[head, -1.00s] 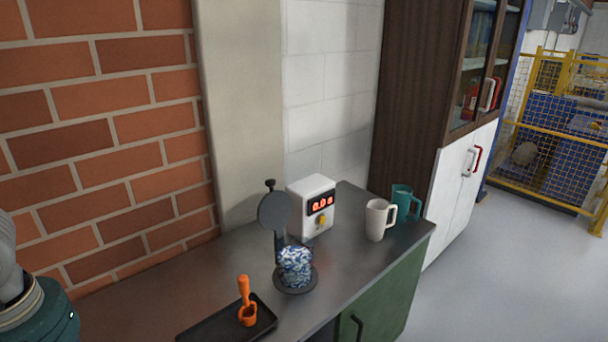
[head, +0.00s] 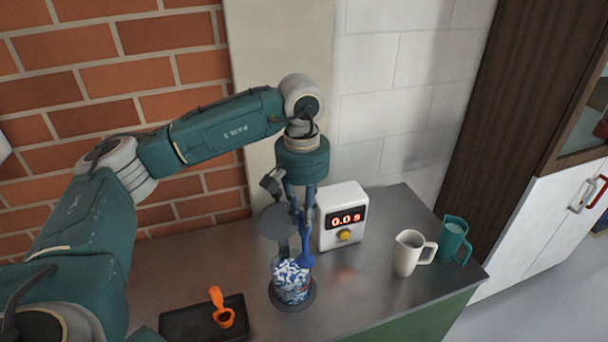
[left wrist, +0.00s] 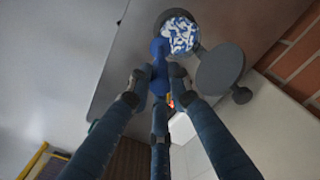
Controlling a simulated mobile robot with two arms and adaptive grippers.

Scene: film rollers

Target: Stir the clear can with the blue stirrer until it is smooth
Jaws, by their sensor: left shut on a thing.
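The clear can (head: 291,284), with mottled blue and white contents, stands upright on the dark round base of a stand. My left gripper (head: 300,214) points down above it and is shut on the blue stirrer (head: 307,248). The stirrer's broad lower end is at the can's upper right rim; I cannot tell whether it is inside. In the left wrist view the stirrer (left wrist: 158,60) sits between my fingers (left wrist: 157,76), its end beside the can (left wrist: 179,36). My right gripper is not in view.
The stand's dark round plate (head: 279,222) is just behind the can. A white timer box (head: 342,214) reads 0.0 s. A beige jug (head: 409,253) and a teal jug (head: 453,240) stand at right. A black tray (head: 180,322) with an orange tool (head: 220,306) lies front left.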

